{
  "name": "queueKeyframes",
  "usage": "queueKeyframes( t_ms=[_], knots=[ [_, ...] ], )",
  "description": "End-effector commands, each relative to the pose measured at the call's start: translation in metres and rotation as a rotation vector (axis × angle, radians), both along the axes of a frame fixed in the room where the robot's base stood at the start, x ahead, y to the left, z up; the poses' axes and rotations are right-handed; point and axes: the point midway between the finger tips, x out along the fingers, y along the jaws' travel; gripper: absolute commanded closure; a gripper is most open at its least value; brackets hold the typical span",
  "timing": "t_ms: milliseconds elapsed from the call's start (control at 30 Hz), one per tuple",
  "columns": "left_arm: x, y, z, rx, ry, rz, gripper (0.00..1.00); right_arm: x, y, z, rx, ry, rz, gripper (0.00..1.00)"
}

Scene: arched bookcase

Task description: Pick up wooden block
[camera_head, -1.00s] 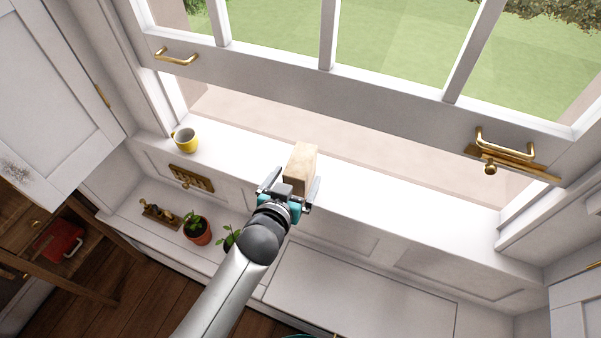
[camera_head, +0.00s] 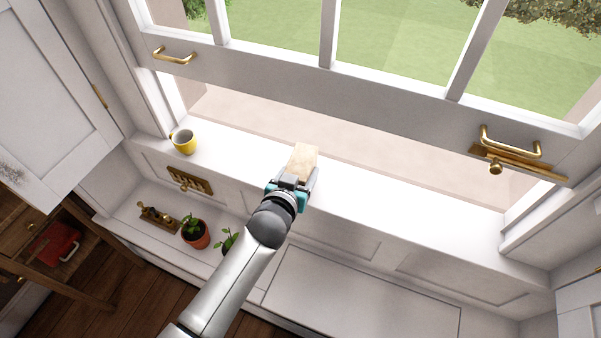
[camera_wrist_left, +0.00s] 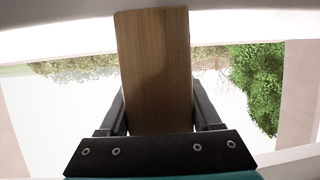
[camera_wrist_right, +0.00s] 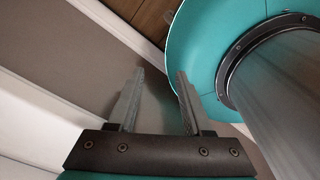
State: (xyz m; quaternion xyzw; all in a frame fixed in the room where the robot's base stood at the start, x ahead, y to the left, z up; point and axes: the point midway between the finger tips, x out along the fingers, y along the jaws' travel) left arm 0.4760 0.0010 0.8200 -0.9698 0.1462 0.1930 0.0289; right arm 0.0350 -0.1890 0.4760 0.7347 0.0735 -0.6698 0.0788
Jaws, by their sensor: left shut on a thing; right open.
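The wooden block (camera_head: 304,158) is a pale, light-brown piece at the window sill, near the middle of the head view. My left gripper (camera_head: 296,180) is shut on it, with a finger on each side. In the left wrist view the block (camera_wrist_left: 157,70) stands between the two fingers and reaches up past them. Whether the block still touches the sill cannot be told. My right gripper (camera_wrist_right: 158,100) shows only in its own wrist view, open, with nothing between its fingers.
The white sill (camera_head: 400,190) runs under a raised window with a brass handle (camera_head: 510,142). Potted plants (camera_head: 195,234) stand on the lower ledge. A red object (camera_head: 62,243) lies at far left.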

Motion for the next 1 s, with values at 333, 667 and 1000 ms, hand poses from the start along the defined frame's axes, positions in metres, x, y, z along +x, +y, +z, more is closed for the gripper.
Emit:
queueKeyframes(
  t_ms=[333, 667, 1000],
  knots=[
    [0.000, 0.000, 0.000, 0.000, 0.000, 0.000, 0.80, 0.000, 0.001, 0.000, 0.001, 0.000, 0.001, 0.50],
    [0.000, 0.000, 0.001, -0.001, -0.003, -0.001, 1.00, 0.000, 0.001, 0.000, 0.001, -0.001, 0.001, 0.50],
    [0.001, 0.000, 0.027, -0.002, -0.006, -0.001, 1.00, 0.000, 0.001, 0.013, 0.002, -0.001, 0.000, 0.50]
  ],
)
